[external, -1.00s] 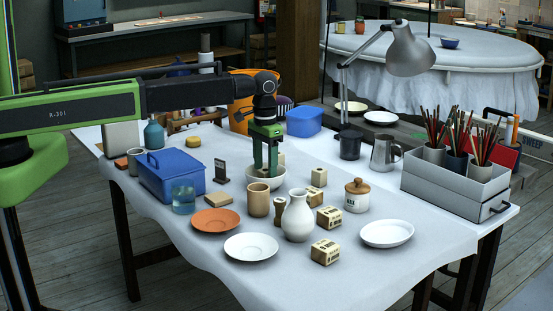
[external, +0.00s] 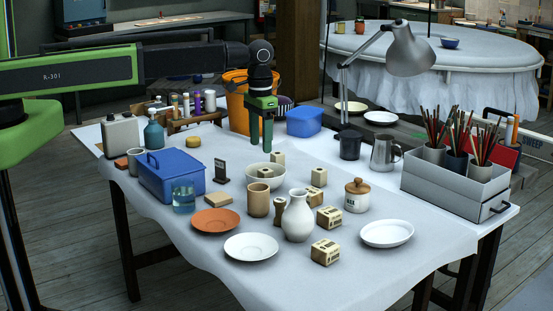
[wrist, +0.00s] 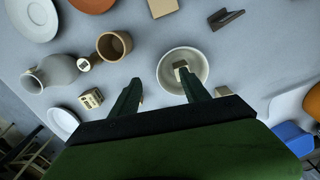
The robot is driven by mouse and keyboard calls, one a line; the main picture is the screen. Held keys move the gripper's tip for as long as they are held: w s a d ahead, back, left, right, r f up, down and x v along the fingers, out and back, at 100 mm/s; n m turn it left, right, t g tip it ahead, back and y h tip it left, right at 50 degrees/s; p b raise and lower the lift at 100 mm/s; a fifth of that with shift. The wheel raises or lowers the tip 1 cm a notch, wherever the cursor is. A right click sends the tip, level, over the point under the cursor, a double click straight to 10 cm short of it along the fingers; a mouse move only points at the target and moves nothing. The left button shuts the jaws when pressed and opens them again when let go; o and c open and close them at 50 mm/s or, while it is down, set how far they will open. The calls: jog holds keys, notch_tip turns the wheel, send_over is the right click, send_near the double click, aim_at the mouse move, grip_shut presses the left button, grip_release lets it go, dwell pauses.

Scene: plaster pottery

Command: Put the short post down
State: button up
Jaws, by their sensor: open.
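A short pale wooden post (external: 264,172) stands or leans inside the white bowl (external: 250,182); I cannot tell which. In the wrist view the post (wrist: 181,67) shows its end inside the bowl (wrist: 165,66), near the right finger. My gripper (external: 261,149) is open and empty, with fingers pointing down above and slightly behind the bowl, apart from the post. In the wrist view my gripper (wrist: 160,86) has its two fingers spread wide, with nothing held between them.
A wooden block (external: 278,158) stands just behind the bowl and another (external: 318,177) to its right. A tan cup (external: 258,200) and white vase (external: 298,217) stand in front. A blue box (external: 172,178) stands left. The lamp (external: 408,50) overhangs the back right.

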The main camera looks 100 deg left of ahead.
jog(key=s+d+m, duration=0.2)
jog(key=s+d, duration=0.2)
jog(key=d, duration=0.6)
jog(key=s+d+m, duration=0.3)
jog(key=d, duration=0.7)
jog(key=s+d+m, duration=0.2)
jog(key=s+d, duration=0.2)
jog(key=d, duration=0.6)
jog(key=shift+s+m, duration=0.3)
jog(key=shift+s, duration=0.05)
dwell(0.8)
